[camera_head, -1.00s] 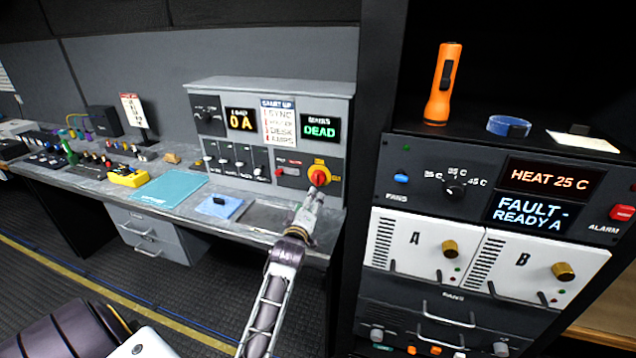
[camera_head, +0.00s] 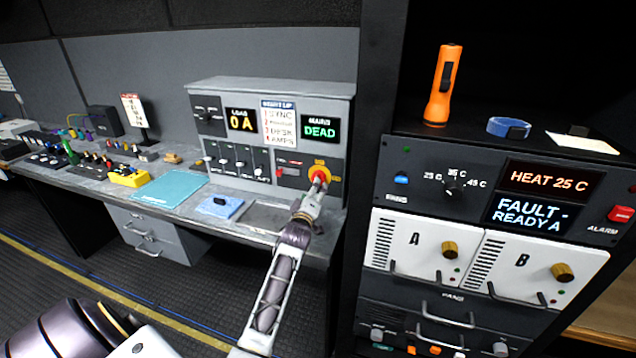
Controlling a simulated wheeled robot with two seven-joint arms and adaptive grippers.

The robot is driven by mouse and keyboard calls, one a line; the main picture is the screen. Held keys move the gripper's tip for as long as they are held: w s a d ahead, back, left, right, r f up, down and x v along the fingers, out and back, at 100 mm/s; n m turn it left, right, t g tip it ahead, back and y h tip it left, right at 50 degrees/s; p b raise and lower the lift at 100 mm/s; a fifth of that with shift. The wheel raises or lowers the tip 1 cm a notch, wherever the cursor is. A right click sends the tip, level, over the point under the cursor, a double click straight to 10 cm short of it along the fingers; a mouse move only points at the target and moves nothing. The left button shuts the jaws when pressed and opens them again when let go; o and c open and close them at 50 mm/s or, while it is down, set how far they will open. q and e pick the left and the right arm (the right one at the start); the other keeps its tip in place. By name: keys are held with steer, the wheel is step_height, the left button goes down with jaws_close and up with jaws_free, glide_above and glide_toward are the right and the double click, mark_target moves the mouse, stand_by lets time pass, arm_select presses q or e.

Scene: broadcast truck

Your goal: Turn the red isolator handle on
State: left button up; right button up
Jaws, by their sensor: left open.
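The red isolator handle (camera_head: 320,174) sits on a round yellow plate (camera_head: 335,172) at the lower right of the grey mains panel (camera_head: 215,90). The panel's screen (camera_head: 320,129) reads DEAD and its load screen (camera_head: 240,120) reads 0 A. My left gripper (camera_head: 317,187) is open at the handle, its fingertips right in front of it and partly covering it. Whether the fingers touch the handle is too small to tell. My right gripper is not in view.
A blue pad (camera_head: 222,208), a teal mat (camera_head: 170,190) and a yellow box (camera_head: 128,177) lie on the desk left of my arm. A black rack (camera_head: 400,165) stands close on the right, with an orange torch (camera_head: 444,85) on its shelf.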

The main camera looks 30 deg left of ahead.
arm_select(q)
steer(key=x, duration=0.7)
steer(key=shift+w, duration=0.35)
steer(key=shift+a, duration=0.1)
steer(key=c, duration=1)
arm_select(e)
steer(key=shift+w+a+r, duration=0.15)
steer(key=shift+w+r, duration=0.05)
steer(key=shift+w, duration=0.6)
